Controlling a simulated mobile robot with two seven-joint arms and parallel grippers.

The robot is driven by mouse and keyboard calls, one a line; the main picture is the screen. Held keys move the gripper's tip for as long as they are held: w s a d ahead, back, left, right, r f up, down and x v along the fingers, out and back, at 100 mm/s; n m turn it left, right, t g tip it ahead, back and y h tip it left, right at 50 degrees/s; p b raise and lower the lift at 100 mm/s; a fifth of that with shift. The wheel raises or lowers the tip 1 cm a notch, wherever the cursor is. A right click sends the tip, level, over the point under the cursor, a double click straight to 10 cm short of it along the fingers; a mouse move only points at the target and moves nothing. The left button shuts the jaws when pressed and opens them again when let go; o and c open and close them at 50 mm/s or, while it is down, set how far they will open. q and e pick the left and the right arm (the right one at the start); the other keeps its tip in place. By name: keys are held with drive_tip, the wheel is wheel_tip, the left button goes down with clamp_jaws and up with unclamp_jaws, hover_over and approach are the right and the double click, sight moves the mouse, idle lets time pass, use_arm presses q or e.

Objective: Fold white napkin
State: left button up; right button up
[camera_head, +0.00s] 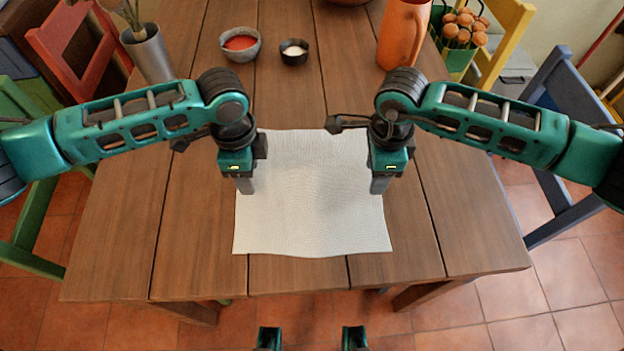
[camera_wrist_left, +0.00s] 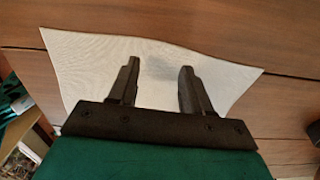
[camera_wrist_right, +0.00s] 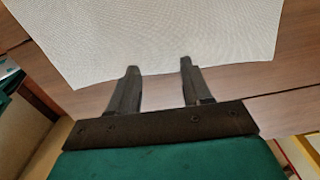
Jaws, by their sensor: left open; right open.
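The white napkin (camera_head: 312,215) lies flat and spread out on the wooden table, near its front edge. My left gripper (camera_head: 246,188) is over the napkin's left edge, pointing down. In the left wrist view its two fingers (camera_wrist_left: 158,72) are apart with the napkin (camera_wrist_left: 100,60) behind them and nothing between them. My right gripper (camera_head: 379,188) is at the napkin's right edge, pointing down. In the right wrist view its fingers (camera_wrist_right: 158,75) are apart and empty, their tips by the napkin's edge (camera_wrist_right: 150,50). I cannot tell whether either gripper touches the cloth.
At the back of the wooden table (camera_head: 450,220) stand a red-filled bowl (camera_head: 240,43), a small dark bowl (camera_head: 294,51), an orange jug (camera_head: 403,35) and a grey metal vase (camera_head: 147,52). Chairs surround the table. The tabletop either side of the napkin is clear.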

use_arm(q)
drive_tip(key=shift+f, duration=0.55)
use_arm(e)
drive_tip(key=shift+f, duration=0.55)
drive_tip(key=shift+f, duration=0.1)
use_arm(q)
drive_tip(key=shift+f, duration=0.2)
use_arm(e)
drive_tip(key=shift+f, duration=0.15)
use_arm(q)
drive_tip(key=shift+r, duration=0.1)
drive_tip(key=shift+c, duration=0.3)
use_arm(e)
drive_tip(key=shift+c, duration=0.3)
use_arm(q)
drive_tip(key=shift+c, duration=0.7)
use_arm(e)
drive_tip(key=shift+c, duration=0.7)
use_arm(q)
clamp_jaws()
use_arm(e)
clamp_jaws()
use_arm(q)
drive_tip(key=shift+r, duration=0.1)
use_arm(e)
drive_tip(key=shift+r, duration=0.25)
